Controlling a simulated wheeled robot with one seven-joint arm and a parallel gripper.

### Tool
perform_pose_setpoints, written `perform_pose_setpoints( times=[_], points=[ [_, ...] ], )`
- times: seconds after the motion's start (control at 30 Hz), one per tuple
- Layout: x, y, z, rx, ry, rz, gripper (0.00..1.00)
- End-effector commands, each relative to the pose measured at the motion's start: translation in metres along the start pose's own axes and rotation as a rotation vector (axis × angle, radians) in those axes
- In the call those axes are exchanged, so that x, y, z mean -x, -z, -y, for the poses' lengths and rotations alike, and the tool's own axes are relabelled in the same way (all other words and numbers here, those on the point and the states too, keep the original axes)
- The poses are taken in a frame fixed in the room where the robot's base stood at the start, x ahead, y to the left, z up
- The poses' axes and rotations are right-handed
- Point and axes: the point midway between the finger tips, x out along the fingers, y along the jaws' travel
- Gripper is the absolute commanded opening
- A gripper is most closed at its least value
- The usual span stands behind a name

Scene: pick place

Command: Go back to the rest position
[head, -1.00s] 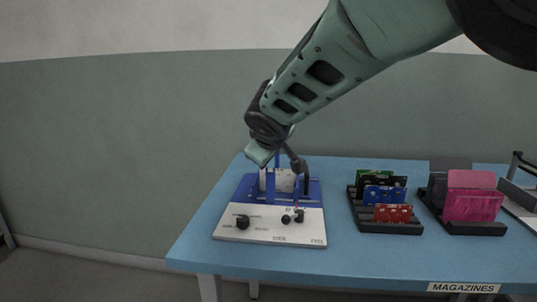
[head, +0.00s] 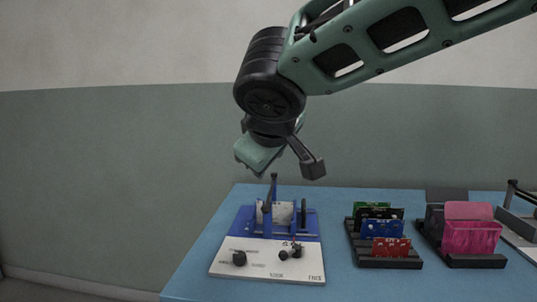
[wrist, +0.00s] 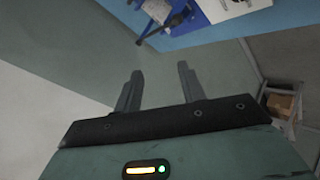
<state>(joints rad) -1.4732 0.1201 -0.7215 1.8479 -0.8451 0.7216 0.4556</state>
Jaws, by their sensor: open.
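My gripper shows in the wrist view (wrist: 158,88) with its two dark fingers spread apart and nothing between them. In the head view my wrist hangs in the air above the blue and white fixture (head: 265,262) on the table; the fingers are hard to make out there. The fixture has a blue back part with uprights and a pale block, and a white front panel with black knobs. It also shows at the top of the wrist view (wrist: 205,10).
The blue table (head: 335,285) carries a black rack with green, blue and red cards (head: 386,248) and a second black rack with pink pieces (head: 472,238). Another device stands at the right edge (head: 522,205). In the wrist view a brown box (wrist: 281,104) sits in a frame. The air around my gripper is clear.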

Motion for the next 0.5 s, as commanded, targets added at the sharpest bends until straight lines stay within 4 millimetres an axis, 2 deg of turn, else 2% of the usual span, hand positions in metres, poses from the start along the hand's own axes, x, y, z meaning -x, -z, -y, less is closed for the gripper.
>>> perform_pose_setpoints(
  times=[0.13, 0.5],
  points=[
    [0.0084, 0.0000, -0.0002, 0.000, 0.000, -0.001, 0.40],
    [0.0081, -0.0021, 0.0008, -0.001, 0.004, 0.004, 0.40]
  ],
)
